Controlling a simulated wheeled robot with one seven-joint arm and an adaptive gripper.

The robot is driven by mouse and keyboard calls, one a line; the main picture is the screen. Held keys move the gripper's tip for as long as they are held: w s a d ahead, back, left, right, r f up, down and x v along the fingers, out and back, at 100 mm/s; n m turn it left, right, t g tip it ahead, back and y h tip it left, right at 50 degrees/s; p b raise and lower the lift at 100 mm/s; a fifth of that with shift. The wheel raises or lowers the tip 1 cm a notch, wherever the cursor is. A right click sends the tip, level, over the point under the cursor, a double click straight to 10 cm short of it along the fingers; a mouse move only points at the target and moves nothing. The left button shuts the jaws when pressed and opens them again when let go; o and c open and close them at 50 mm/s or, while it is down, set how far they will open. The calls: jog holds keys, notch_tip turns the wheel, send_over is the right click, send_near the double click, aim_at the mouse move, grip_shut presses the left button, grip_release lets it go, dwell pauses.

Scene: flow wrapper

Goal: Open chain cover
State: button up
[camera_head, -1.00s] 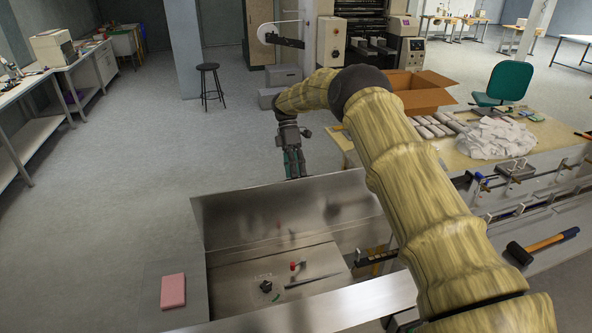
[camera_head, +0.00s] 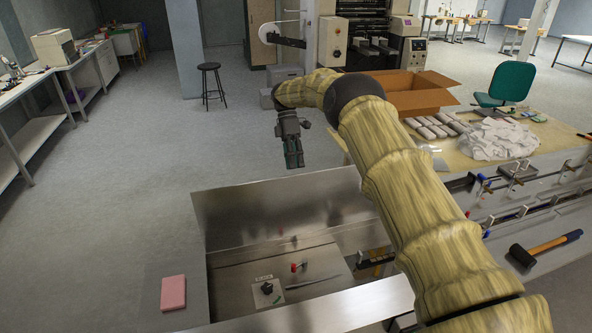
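A shiny steel panel (camera_head: 285,212) stands upright at the far side of a steel bay, and looks like the chain cover in a raised position. The bay below is uncovered, with a bare steel floor (camera_head: 240,275). In it are a black knob on a pale plate (camera_head: 267,288), a red-topped part (camera_head: 295,267) and a thin rod (camera_head: 314,282). My gripper (camera_head: 294,164) points down, beyond and above the panel's top edge, apart from it in the picture. Its fingers look close together and nothing shows between them; whether they are fully shut is unclear.
A pink block (camera_head: 173,292) lies on the ledge left of the bay. A hammer (camera_head: 545,246) lies on the machine at right. A worktable with an open cardboard box (camera_head: 412,92) stands behind my arm. The floor left of the machine is clear.

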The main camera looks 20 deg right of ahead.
jog(key=shift+s+r+v, duration=0.1)
jog(key=shift+s+v, duration=0.05)
jog(key=shift+v, duration=0.85)
jog(key=shift+s+r+v, duration=0.1)
jog(key=shift+s+v, duration=0.05)
jog(key=shift+v, duration=0.85)
